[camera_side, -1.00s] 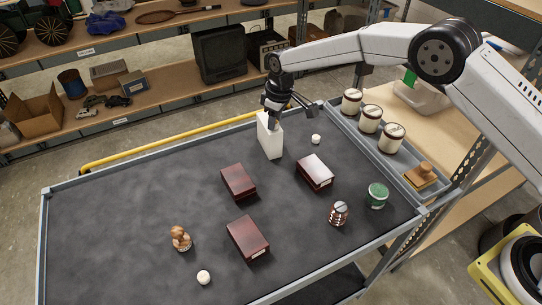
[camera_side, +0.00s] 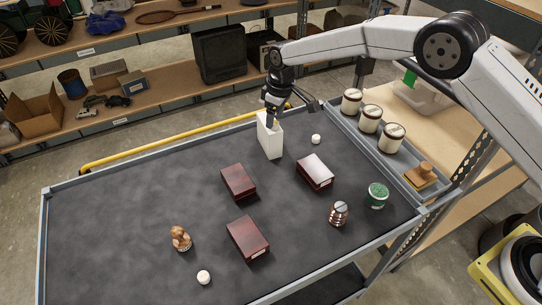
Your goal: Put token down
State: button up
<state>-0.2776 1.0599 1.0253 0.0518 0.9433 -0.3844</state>
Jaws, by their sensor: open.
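My gripper (camera_side: 271,122) points down at the top of a tall white box (camera_side: 270,141) near the back edge of the dark cart top (camera_side: 120,220). Its jaws are open. The fingertips are at or just inside the box's upper end, and I cannot tell whether they touch it. I see no token between the fingers; the inside of the box is hidden. Two small white round pieces stand on the cart, one (camera_side: 316,139) right of the box and one (camera_side: 204,277) near the front. I cannot tell whether either is the token.
Three dark red boxes (camera_side: 238,182) (camera_side: 315,172) (camera_side: 248,238) lie mid-cart. A brown figurine (camera_side: 180,238), a striped jar (camera_side: 339,213) and a green-filled cup (camera_side: 377,195) stand around them. Lidded jars (camera_side: 370,119) and a wooden stamp (camera_side: 424,172) sit in the right side tray. The cart's left is clear.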

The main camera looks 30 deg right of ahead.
notch_tip(320, 180, up, 10)
jog(key=s, duration=0.1)
jog(key=shift+d+r, duration=0.2)
jog(key=shift+d, duration=0.2)
jog(key=shift+d, duration=0.1)
dwell(0.4)
jog(key=s+d+f+m, duration=0.1)
jog(key=s+d, duration=0.4)
jog(key=s, duration=0.5)
jog(key=s+d+f+m+t, duration=0.1)
jog(key=s+d+m, duration=0.2)
jog(key=s+d, duration=0.3)
jog(key=s+d+f+m, duration=0.2)
jog(key=s+d, duration=0.3)
jog(key=s, duration=0.9)
jog(key=shift+s+d+m+h, duration=0.3)
jog(key=shift+d+m+h, duration=0.1)
jog(key=shift+m, duration=0.2)
jog(key=o, duration=0.4)
